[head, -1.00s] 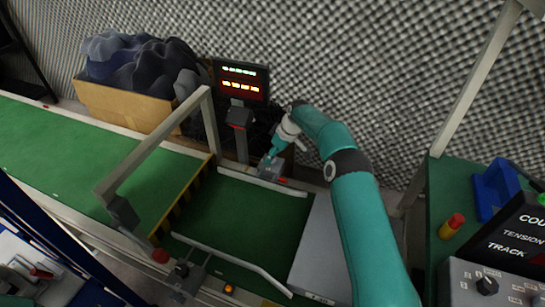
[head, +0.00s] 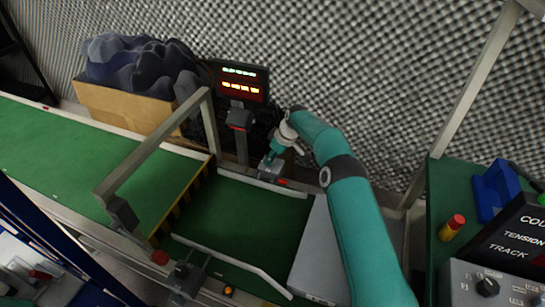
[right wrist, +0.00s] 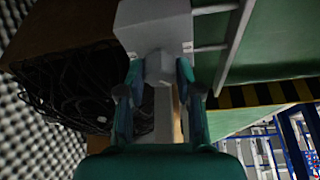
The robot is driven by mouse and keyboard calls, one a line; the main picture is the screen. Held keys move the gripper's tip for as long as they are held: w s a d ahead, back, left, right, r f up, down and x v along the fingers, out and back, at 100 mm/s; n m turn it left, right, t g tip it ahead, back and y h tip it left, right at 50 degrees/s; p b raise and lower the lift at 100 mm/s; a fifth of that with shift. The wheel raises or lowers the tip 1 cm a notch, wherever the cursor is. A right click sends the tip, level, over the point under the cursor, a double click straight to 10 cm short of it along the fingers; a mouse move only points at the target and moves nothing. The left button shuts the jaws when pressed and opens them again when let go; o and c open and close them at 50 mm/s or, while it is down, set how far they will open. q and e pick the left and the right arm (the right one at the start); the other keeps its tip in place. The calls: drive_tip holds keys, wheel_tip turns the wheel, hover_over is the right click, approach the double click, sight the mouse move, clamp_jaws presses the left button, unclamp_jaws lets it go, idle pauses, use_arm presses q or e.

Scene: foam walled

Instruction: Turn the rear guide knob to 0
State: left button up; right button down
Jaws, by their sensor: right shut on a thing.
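The rear guide's grey box (head: 271,170) stands at the far edge of the green belt in the head view, and it fills the top of the right wrist view (right wrist: 152,24). The rear guide knob (right wrist: 159,68) is a small grey block on that box. My right gripper (head: 271,157) comes down on it from above. In the right wrist view its two teal fingers (right wrist: 160,78) are shut on the knob, one on each side. I cannot read any scale or pointer on the knob. My left gripper is not in view.
A lit display (head: 241,81) on a post stands just left of the gripper. A metal frame (head: 155,143) spans the belt. A control panel (head: 490,285) is at right.

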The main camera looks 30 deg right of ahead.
drive_tip(key=shift+a+m+t+h+b, duration=0.15)
drive_tip(key=shift+m+h, duration=0.2)
drive_tip(key=shift+m, duration=0.65)
drive_tip(key=shift+d+m+t+h+b, duration=0.1)
drive_tip(key=shift+m+h, duration=0.3)
drive_tip(key=shift+m, duration=0.6)
drive_tip(key=shift+a+m+t+h+b, duration=0.15)
drive_tip(key=shift+m+h, duration=0.2)
drive_tip(key=shift+m, duration=0.65)
drive_tip(key=shift+d, duration=0.1)
drive_tip(key=c, duration=0.8)
unclamp_jaws()
drive_tip(key=shift+r, duration=0.1)
drive_tip(key=v, duration=1.1)
drive_tip(key=shift+s+r, duration=0.15)
drive_tip(key=shift+r, duration=0.2)
